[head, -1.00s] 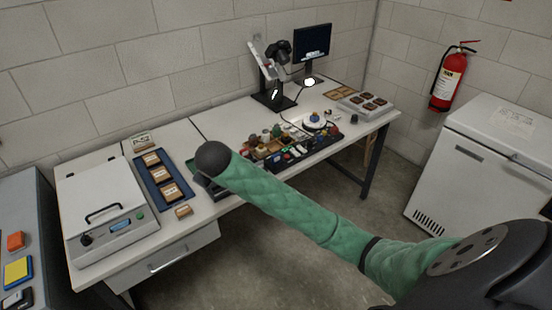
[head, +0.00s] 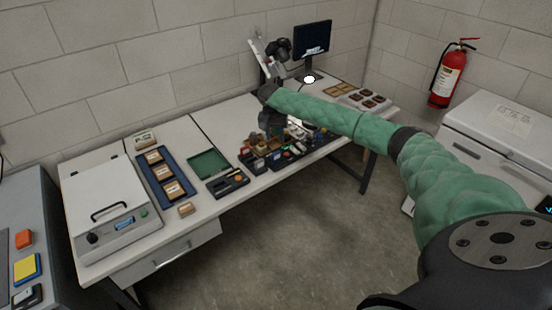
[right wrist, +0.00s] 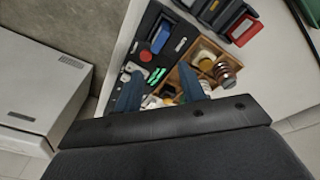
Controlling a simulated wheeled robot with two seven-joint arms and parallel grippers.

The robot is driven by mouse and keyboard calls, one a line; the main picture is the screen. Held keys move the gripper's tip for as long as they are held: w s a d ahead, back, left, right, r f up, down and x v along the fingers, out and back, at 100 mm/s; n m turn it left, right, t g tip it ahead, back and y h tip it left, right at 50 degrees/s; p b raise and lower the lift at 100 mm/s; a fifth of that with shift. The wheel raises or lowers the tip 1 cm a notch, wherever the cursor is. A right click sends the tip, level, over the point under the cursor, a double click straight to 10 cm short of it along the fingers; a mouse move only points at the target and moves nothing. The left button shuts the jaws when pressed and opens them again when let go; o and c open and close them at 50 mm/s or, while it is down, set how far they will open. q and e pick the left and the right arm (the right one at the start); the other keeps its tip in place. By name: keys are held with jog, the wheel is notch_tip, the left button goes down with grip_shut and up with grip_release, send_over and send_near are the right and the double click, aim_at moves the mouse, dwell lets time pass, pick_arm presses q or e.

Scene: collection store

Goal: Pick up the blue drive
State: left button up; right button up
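In the right wrist view, a small blue block (right wrist: 160,37), which looks like the blue drive, lies in a black compartmented tray (right wrist: 178,29) near the table edge. My right gripper (right wrist: 160,88) is open, with its two dark blue fingers apart and nothing seen between them but the tray contents below. The blue block is beyond the fingertips, not between them. In the head view my right gripper (head: 271,122) hangs over the cluttered trays and hides part of them; the blue block cannot be made out there. My left gripper is not in view.
A wooden box (right wrist: 190,85) with jars adjoins the black tray, and bins with a red piece (right wrist: 243,29) stand beyond. A green-lined open case (head: 208,165), a blue tray (head: 165,180) and a monitor (head: 312,40) share the table. A freezer (head: 490,135) stands right.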

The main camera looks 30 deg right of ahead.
aim_at(276, 153)
jog(key=m, duration=0.1)
jog(key=f+m, duration=0.1)
jog(key=shift+s+d+f+m+y, duration=0.2)
jog(key=shift+d+f+m+y, duration=0.1)
jog(key=shift+d+y, duration=0.1)
jog(key=shift+f+m+g, duration=0.25)
jog(key=shift+m+g, duration=0.05)
jog(key=shift+m, duration=0.6)
jog(key=m, duration=0.2)
jog(key=m+y, duration=0.1)
jog(key=m, duration=0.1)
jog(key=shift+a+f, duration=0.15)
jog(key=shift+a, duration=0.1)
jog(key=shift+f+p, duration=0.6)
jog(key=shift+f, duration=0.85)
notch_tip(276, 153, down, 4)
jog(key=shift+a+r+p, duration=0.1)
jog(key=shift+r+p, duration=0.15)
jog(key=shift+p, duration=0.95)
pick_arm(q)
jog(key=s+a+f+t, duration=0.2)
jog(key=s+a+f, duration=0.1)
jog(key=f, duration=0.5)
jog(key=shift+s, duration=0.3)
pick_arm(e)
jog(key=shift+f, duration=0.7)
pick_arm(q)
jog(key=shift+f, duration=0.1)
pick_arm(e)
jog(key=shift+c, duration=0.2)
